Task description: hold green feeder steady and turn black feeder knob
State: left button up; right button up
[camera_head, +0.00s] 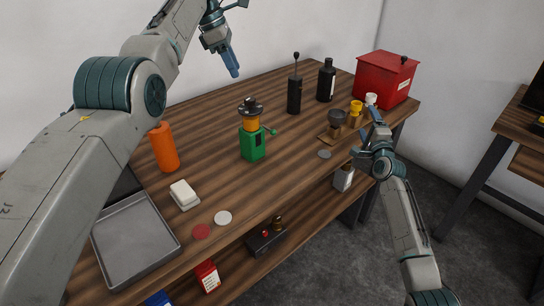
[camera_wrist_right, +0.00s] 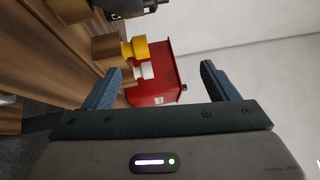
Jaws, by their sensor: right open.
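The green feeder (camera_head: 253,145) stands upright on the wooden table, with an orange-yellow middle section and a green side lever. Its black knob (camera_head: 251,106) sits on top. My left gripper (camera_head: 231,62) hangs above and behind the feeder, apart from it; its fingers look close together, but I cannot tell if they are shut. My right gripper (camera_head: 368,133) is at the table's front right edge, away from the feeder. The right wrist view shows its two fingers apart with nothing gripped (camera_wrist_right: 160,88).
An orange cylinder (camera_head: 163,147), white block (camera_head: 184,194) and grey tray (camera_head: 135,240) are left. Table around the feeder is mostly clear.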

aim_at(249, 140)
jog(key=a+r+m+t+y, duration=0.1)
jog(key=a+r+m+y, duration=0.15)
jog(key=a+r, duration=0.5)
jog(key=s+a+f+m+g+y, duration=0.2)
jog(key=a+f+y, duration=0.1)
jog(key=a, duration=0.5)
jog(key=s+a+f+m+g+y, duration=0.2)
jog(key=s+a+f+y, duration=0.1)
jog(key=a+f, duration=0.2)
jog(key=s+a+f+m+g+y, duration=0.2)
jog(key=a+f+y, duration=0.1)
jog(key=a, duration=0.7)
jog(key=shift+s+a+f+m, duration=0.15)
jog(key=shift+a+f+m, duration=0.2)
jog(key=shift+f, duration=0.25)
jog(key=shift+a+g, duration=0.3)
jog(key=x, duration=1)
jog(key=shift+a, duration=0.15)
jog(key=c, duration=1.6)
